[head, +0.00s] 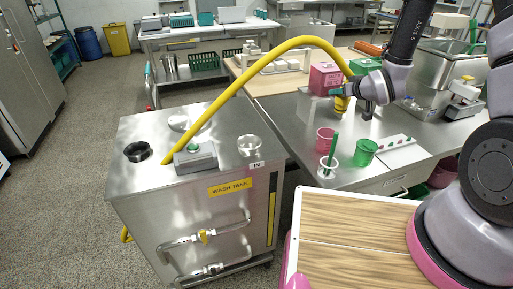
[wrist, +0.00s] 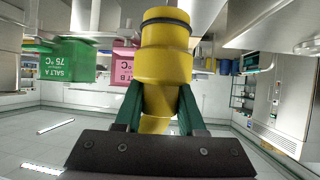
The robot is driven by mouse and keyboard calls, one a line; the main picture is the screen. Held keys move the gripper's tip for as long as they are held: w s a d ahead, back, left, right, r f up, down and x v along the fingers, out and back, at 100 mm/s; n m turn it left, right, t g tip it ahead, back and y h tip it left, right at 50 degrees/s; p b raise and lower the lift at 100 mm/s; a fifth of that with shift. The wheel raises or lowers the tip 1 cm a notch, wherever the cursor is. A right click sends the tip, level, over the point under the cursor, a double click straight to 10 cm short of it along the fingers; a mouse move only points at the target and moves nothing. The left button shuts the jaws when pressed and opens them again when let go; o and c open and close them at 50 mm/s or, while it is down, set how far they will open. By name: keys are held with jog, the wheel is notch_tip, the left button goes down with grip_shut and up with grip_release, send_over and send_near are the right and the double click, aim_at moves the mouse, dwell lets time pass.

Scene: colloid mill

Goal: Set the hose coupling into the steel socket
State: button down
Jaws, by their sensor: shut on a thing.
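The hose coupling (head: 341,104) is a yellow stepped cylinder on the end of the yellow hose (head: 262,61). It hangs over the steel counter at the right of the head view. My gripper (head: 343,92) is shut on it; in the wrist view the green fingers (wrist: 158,108) pinch the coupling (wrist: 166,50), which has a dark ring. The steel socket (head: 249,147) is an open cup on top of the wash tank (head: 190,205), beside the "IN" label. It is left of my gripper and well apart from the coupling. The socket is not seen in the wrist view.
A grey box with a green button (head: 195,157) and a black-rimmed port (head: 138,152) are also on the tank top. The hose arches high from there to my gripper. Pink (head: 326,140) and green (head: 363,152) cups and a pink box (head: 325,77) stand on the counter.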

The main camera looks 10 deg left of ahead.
jog(key=s+a+n+g+y, duration=0.25)
jog(key=s+a, duration=0.25)
jog(key=a, duration=0.5)
jog(key=s+a+n+g+y, duration=0.25)
jog(key=s+a+n, duration=0.2)
jog(key=a, duration=0.55)
jog(key=s+a+n+g+y, duration=0.25)
jog(key=s+a, duration=0.35)
jog(key=a, duration=0.4)
jog(key=shift+n+g+h, duration=0.25)
jog(key=shift+n+g, duration=0.1)
jog(key=shift+n, duration=0.1)
jog(key=f, duration=0.9)
jog(key=shift+s+a+f, duration=0.25)
jog(key=shift+a, duration=0.15)
jog(key=c, duration=0.5)
grip_release()
jog(key=shift+f, duration=0.1)
